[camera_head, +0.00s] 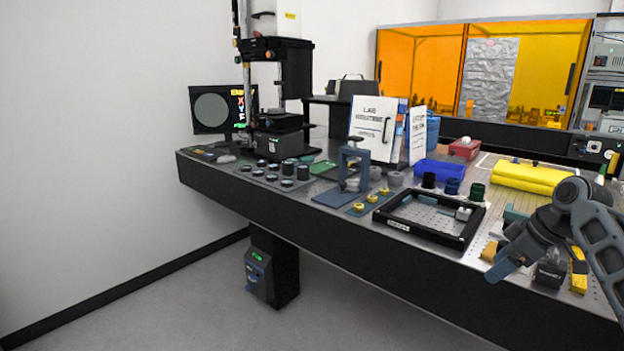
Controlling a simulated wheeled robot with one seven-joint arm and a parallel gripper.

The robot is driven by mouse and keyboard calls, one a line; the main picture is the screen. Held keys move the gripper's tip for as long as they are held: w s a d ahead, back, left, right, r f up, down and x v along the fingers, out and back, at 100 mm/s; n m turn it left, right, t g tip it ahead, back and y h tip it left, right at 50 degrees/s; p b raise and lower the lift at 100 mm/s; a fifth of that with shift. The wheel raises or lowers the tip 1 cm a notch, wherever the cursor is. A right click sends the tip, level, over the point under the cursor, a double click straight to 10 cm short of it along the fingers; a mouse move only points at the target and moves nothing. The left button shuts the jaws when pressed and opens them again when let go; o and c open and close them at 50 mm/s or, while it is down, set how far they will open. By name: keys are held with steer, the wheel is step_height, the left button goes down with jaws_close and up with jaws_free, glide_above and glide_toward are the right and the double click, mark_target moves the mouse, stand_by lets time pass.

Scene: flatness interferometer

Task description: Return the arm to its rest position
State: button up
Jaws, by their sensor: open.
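My arm comes in from the right edge, and my gripper (497,268) hangs over the right front part of the dark bench (330,222). The gripper is open, and I see nothing between its fingers. It is just right of the black rectangular frame (428,243) on the bench. A small black box (549,274) with yellow parts sits right of the gripper, close to it in the picture. My arm hides part of the bench's right end.
The interferometer column (278,90) and a monitor (211,109) stand at the bench's left end. Several small dark cylinders (303,172), a blue tray (440,169), a sign (372,122) and yellow rolls (523,177) crowd the top. Orange screens (420,75) stand behind. The floor in front is clear.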

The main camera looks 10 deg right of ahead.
steer(key=s+a+f+m+t, duration=0.2)
steer(key=s+a+f, duration=0.1)
steer(key=a+f, duration=0.75)
steer(key=s+a+f+m+t, duration=0.25)
steer(key=a+f, duration=0.45)
steer(key=a, duration=0.6)
steer(key=s+a+f+m+t, duration=0.1)
steer(key=s+a+f+m, duration=0.1)
steer(key=s+a, duration=0.5)
steer(key=s+a+r+m+t+h, duration=0.2)
steer(key=s+h, duration=0.1)
steer(key=s, duration=1.7)
steer(key=s+d+r+n+t, duration=0.1)
steer(key=s+d+r+t, duration=0.2)
steer(key=s+r, duration=1.3)
steer(key=shift+s+r, duration=0.25)
steer(key=shift+r, duration=0.2)
